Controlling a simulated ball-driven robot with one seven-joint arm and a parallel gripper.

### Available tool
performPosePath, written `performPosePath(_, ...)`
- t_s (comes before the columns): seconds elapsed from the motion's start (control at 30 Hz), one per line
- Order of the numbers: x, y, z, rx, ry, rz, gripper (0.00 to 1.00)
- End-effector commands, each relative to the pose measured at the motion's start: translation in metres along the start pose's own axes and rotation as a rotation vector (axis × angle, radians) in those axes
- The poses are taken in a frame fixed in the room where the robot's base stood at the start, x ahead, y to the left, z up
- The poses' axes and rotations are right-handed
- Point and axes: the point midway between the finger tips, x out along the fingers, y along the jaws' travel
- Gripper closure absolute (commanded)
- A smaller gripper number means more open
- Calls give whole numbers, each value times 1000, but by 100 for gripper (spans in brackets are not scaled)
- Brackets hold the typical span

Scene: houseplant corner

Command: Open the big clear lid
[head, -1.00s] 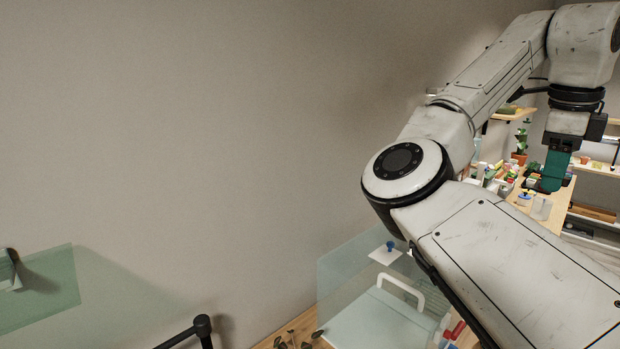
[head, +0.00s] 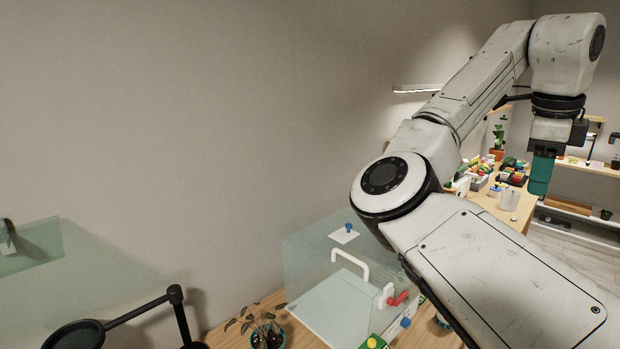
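A clear, slightly greenish panel (head: 312,262) stands at the lower middle of the head view, with a white loop handle (head: 350,262) beside it. A pale clear flat sheet (head: 335,308) lies below the handle; I cannot tell which of these is the big lid, or whether it is shut. Another clear greenish panel (head: 35,250) with a dark fitting is at the far left. My gripper (head: 540,180), with teal fingers, hangs at the right, well away from the clear panels. Its fingertip gap does not show. My arm hides the area right of the handle.
A potted plant (head: 265,335) stands left of the clear panels. A black lamp-like arm (head: 140,315) rises at lower left. A cluttered bench (head: 515,215) is behind my gripper.

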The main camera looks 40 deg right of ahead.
Motion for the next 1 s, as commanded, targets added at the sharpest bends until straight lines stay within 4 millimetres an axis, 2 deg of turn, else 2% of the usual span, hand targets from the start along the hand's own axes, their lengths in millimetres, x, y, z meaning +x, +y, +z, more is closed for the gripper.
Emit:
performPosePath(0.27,28,5,11,-105,40,-46,62)
performPosePath(0.47,59,11,23,-239,86,-97,62)
performPosePath(0.77,134,38,53,-651,197,-216,62)
performPosePath(1.0,197,78,78,-1075,268,-286,62)
